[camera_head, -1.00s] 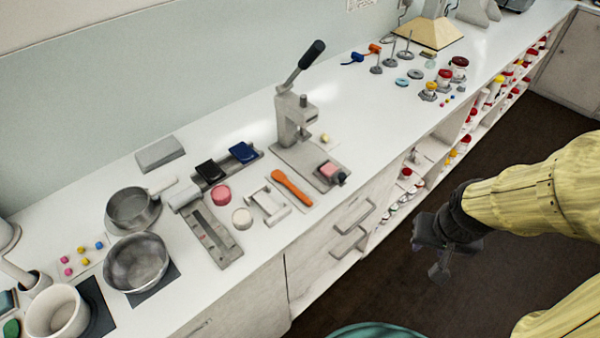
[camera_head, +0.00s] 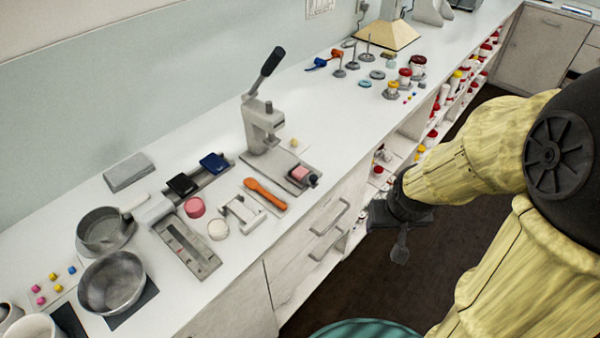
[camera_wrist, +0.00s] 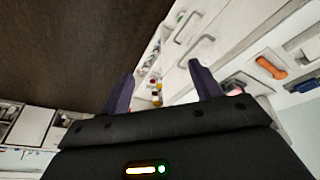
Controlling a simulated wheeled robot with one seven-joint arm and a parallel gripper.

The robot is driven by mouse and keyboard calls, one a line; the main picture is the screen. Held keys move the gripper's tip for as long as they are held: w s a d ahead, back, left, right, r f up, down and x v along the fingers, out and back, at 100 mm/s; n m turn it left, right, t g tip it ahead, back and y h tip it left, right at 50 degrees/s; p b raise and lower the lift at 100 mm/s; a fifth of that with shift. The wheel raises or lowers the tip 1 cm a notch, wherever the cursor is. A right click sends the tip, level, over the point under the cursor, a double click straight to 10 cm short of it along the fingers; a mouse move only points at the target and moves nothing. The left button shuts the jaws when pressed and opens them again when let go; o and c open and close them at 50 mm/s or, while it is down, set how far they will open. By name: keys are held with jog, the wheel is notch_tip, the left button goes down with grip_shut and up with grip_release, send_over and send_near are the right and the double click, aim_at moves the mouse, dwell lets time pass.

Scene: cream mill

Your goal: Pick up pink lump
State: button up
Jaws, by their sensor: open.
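A pink block (camera_head: 299,173) lies on the plate at the front of the lever press (camera_head: 262,130). A round pink piece (camera_head: 194,207) sits further left on the counter, beside a white round piece (camera_head: 218,230). I cannot tell for certain which of these is the pink lump. My gripper (camera_head: 400,250) hangs over the floor in front of the counter, to the right of both and apart from them. In the wrist view my gripper (camera_wrist: 161,70) is open with nothing between its fingers. A pinkish thing (camera_wrist: 236,90) shows there, partly hidden behind the right finger.
An orange spatula (camera_head: 264,193) lies on the counter (camera_head: 330,130) left of the pink block. Two metal pans (camera_head: 111,282) stand at the left. Drawer handles (camera_head: 330,217) jut from the counter front. Shelves of jars (camera_head: 440,120) run along the right.

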jog(key=w+d+f+n+t+b, duration=0.1)
jog(key=w+d+f+n+t, duration=0.15)
jog(key=w, duration=0.65)
jog(key=w+a+f+n+t+y+b, duration=0.2)
jog(key=a+n+y, duration=0.5)
jog(key=y, duration=0.5)
jog(key=shift+w+a+f+t+y, duration=0.35)
jog(key=shift+w+f+t, duration=0.45)
jog(key=shift+w, duration=0.4)
jog(key=shift+r, duration=0.1)
jog(key=p, duration=0.2)
send_near(301, 172)
jog(key=shift+w+a, duration=0.4)
jog(key=shift+w, duration=0.2)
jog(key=shift+w+a, duration=0.45)
jog(key=shift+w, duration=0.2)
jog(key=shift+w+a, duration=0.25)
